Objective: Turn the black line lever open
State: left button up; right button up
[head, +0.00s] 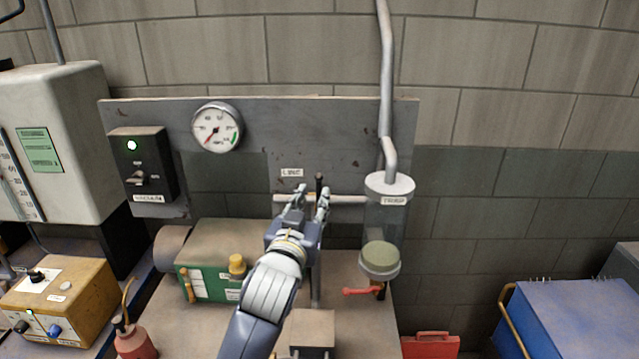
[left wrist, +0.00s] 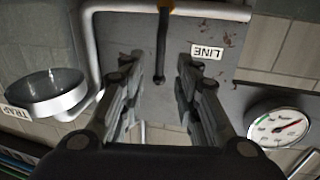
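In the left wrist view, which is upside down, the black lever (left wrist: 161,45) runs from a yellow hub on the pipe and lies between the two open fingers, with a gap visible on each side. Whether the fingertips reach as deep as the lever is hard to tell. My right gripper is not in view.
A glass trap (head: 383,230) with a red handle (head: 361,291) hangs just right of the gripper. A gauge (head: 217,127) and a black switch box (head: 143,165) are on the board to the left. A green pump (head: 217,262) stands below, left of my arm.

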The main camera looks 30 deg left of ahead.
aim_at(318, 189)
pick_arm(q)
jog(key=shift+p+x, duration=0.85)
jog(key=shift+x, duration=2.3)
jog(key=shift+f, duration=0.1)
grip_shut()
